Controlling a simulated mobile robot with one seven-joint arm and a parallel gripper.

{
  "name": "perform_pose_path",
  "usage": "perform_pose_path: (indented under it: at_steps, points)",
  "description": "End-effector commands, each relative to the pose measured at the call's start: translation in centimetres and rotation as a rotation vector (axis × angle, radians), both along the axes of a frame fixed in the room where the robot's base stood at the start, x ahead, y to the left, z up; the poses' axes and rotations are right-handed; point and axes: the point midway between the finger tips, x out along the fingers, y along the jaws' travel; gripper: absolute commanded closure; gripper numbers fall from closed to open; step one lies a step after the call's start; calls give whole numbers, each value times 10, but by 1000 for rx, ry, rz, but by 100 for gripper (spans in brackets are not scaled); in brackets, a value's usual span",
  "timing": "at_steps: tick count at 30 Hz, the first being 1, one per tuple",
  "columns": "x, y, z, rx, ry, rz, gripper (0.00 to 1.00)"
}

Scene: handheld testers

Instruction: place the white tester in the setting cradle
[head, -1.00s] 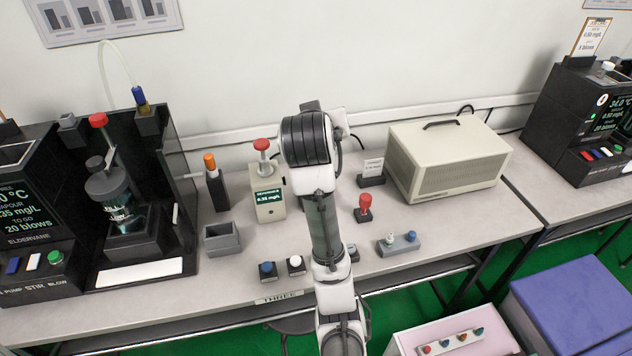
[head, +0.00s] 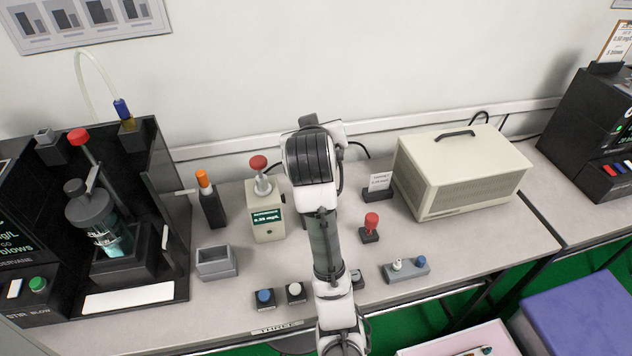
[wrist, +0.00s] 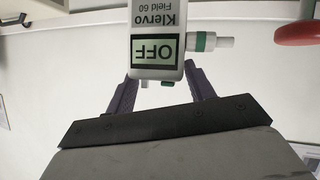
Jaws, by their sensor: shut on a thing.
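The white tester (wrist: 157,40) shows upside down in the wrist view, marked "Klervo Field 60", with a display reading OFF and a white and green nozzle at its side. My gripper (wrist: 160,82) is shut on its end, one dark finger on each side. In the head view my arm hides the gripper and the tester. A grey open-topped holder (head: 216,272) stands empty on the bench, left of my arm; it may be the setting cradle, but no label shows. A cream reference unit (head: 266,226) with a red knob stands behind it, to the right.
A black stirring station (head: 125,262) with a bottle stands at the left. An orange-topped pen in a black stand (head: 211,207), blue (head: 264,298) and white (head: 295,292) buttons and a red-knobbed piece (head: 370,228) are nearby. A large beige box (head: 455,180) stands at the right.

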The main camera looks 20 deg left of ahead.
Motion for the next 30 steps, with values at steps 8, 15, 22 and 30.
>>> perform_pose_path:
  at_steps: [8,15,22,30]
  points:
    - [0,-1,-62,-2,4,-1,86]
    - [0,0,-92,-1,0,-1,86]
    - [0,-1,-117,-1,4,-1,86]
    - [0,-1,-132,-1,-3,-2,86]
